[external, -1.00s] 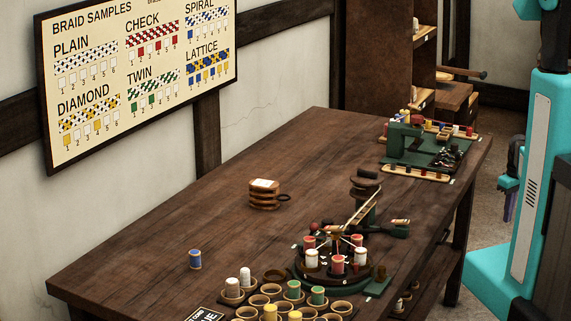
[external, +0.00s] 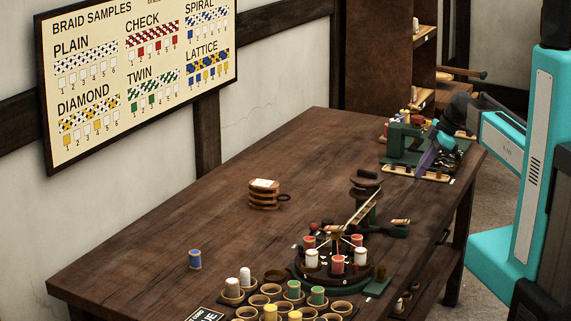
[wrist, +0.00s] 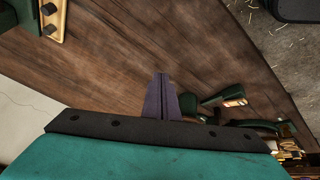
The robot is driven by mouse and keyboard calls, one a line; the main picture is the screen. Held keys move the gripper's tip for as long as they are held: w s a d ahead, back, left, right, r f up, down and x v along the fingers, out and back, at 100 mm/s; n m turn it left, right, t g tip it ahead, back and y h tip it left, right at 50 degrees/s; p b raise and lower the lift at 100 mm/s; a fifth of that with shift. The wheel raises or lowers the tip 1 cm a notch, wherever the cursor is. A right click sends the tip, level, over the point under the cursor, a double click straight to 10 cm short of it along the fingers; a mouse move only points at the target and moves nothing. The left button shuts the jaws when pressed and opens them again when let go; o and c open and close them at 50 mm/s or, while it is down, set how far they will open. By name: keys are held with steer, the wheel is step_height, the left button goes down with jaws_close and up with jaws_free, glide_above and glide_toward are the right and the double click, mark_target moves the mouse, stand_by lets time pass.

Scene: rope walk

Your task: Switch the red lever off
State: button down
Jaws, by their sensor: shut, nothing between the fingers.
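A small red knob (external: 314,227), likely the red lever's end, shows at the left rear of the round braiding machine (external: 322,282) in the external view. Its shaft and setting are too small to tell. In the wrist view the fingers (wrist: 160,82) are together and empty, above bare wood. I cannot make out the red lever in the wrist view.
Bobbin cups (external: 341,307) stand in front of the braiding machine. A stack of wooden discs (external: 264,194) and a blue spool (external: 195,259) are on the left. A post (external: 365,190) with a slanting arm rises behind the machine.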

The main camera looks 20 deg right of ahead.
steer(key=s+a+r+n+y, duration=0.1)
steer(key=a+r+n, duration=0.1)
steer(key=a, duration=0.4)
steer(key=s+a+r+n+y+p, duration=0.1)
steer(key=a+r+n, duration=0.2)
steer(key=a, duration=0.4)
steer(key=s+a+r+n+g+y+p, duration=0.1)
steer(key=s+a+r+n, duration=0.1)
steer(key=a+r, duration=0.2)
steer(key=shift+a+r+n, duration=0.15)
steer(key=shift+a+n, duration=0.15)
steer(key=shift+a, duration=0.85)
steer(key=s+a+f+n+g+b, duration=0.2)
steer(key=s+a+f+n, duration=0.3)
steer(key=s+a, duration=0.6)
steer(key=shift+s+f+b, duration=0.15)
steer(key=shift+s+b, duration=0.5)
steer(key=shift+b, duration=0.2)
steer(key=shift+a+f, duration=0.1)
steer(key=shift+a, duration=0.05)
steer(key=shift+p+x, duration=1.7)
steer(key=shift+x, duration=3.2)
steer(key=shift+s, duration=0.15)
